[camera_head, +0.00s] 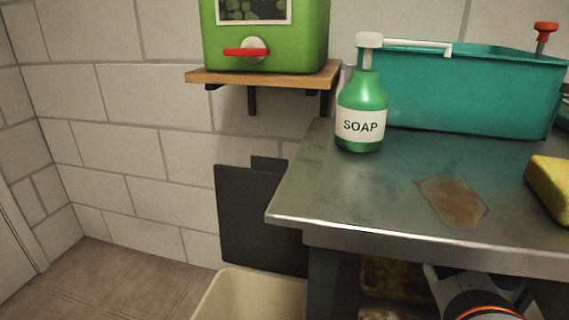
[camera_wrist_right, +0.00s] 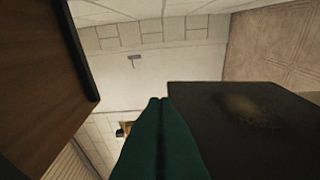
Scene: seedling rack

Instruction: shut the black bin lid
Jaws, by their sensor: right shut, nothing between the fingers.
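The black bin lid (camera_head: 258,220) stands upright and open by the wall in the head view, with a small tab at its top. Below it is the cream bin (camera_head: 250,295), its mouth cut off by the bottom edge. My right gripper (camera_wrist_right: 158,101) shows in the wrist view as dark green fingers pressed together, with nothing between them. A flat dark panel (camera_wrist_right: 230,125) with a tan smudge lies just right of the fingers; it looks like the lid, but I cannot be sure. In the head view my right forearm is under the bench, its gripper hidden. My left gripper is not in view.
A metal bench (camera_head: 350,190) stands right of the lid, its edge overlapping it. On it are a soap bottle (camera_head: 362,110), a teal tub (camera_head: 465,95), a sponge (camera_head: 550,185) and a brown spill (camera_head: 453,200). A wooden shelf (camera_head: 265,78) carries a green container (camera_head: 265,45). Floor at left is clear.

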